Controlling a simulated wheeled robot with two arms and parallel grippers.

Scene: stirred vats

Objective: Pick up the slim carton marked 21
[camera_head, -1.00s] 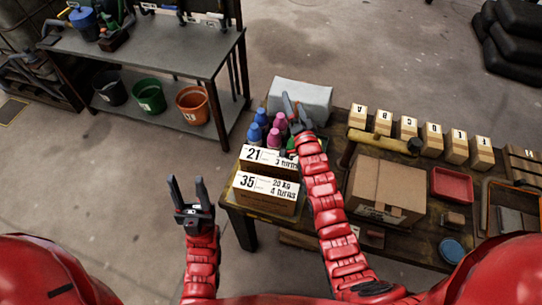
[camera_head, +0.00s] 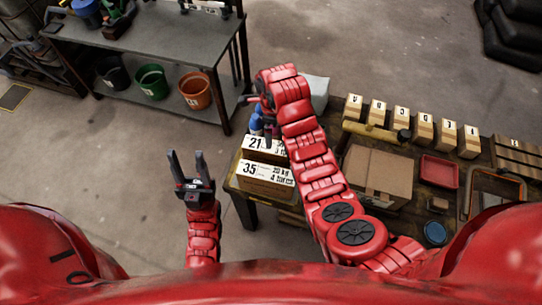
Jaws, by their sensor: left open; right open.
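The slim carton marked 21 (camera_head: 256,144) stands on the near left part of the wooden table, just behind the carton marked 35 (camera_head: 265,172). My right arm covers its right end. My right gripper (camera_head: 262,101) is beyond the carton, above the bottles; it is small and mostly hidden by its own wrist, and I see nothing held in it. My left gripper (camera_head: 187,168) is open and empty, over the floor to the left of the table.
Blue bottles (camera_head: 257,119) stand just behind the carton. A brown box (camera_head: 377,174), a red tray (camera_head: 440,171) and a row of lettered blocks (camera_head: 400,119) fill the table to the right. A grey bench (camera_head: 150,50) stands at the back left. The floor between is clear.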

